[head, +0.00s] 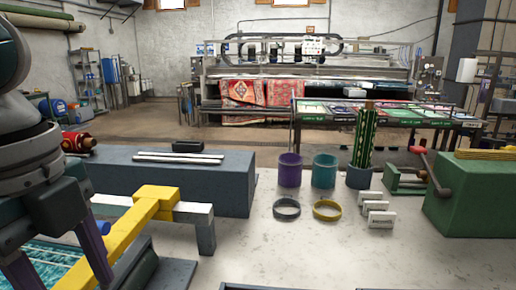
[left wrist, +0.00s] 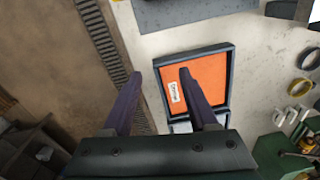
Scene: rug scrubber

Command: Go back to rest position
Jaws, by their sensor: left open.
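My left gripper (head: 64,276) hangs at the left of the head view, with its dark purple fingers pointing down. It also shows in the left wrist view (left wrist: 158,74), where the two fingers stand apart with nothing between them. In the left wrist view, an orange-bottomed tray (left wrist: 217,55) with a dark rim and a white label lies on the pale surface, partly behind the right-hand finger. My right gripper is in neither view.
A yellow bar (head: 125,238) stands close beside my left gripper, over a teal patterned piece (head: 45,265). Purple (head: 290,173) and teal (head: 324,172) cups and a green block (head: 470,205) stand farther right. The front middle of the pale surface is mostly clear.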

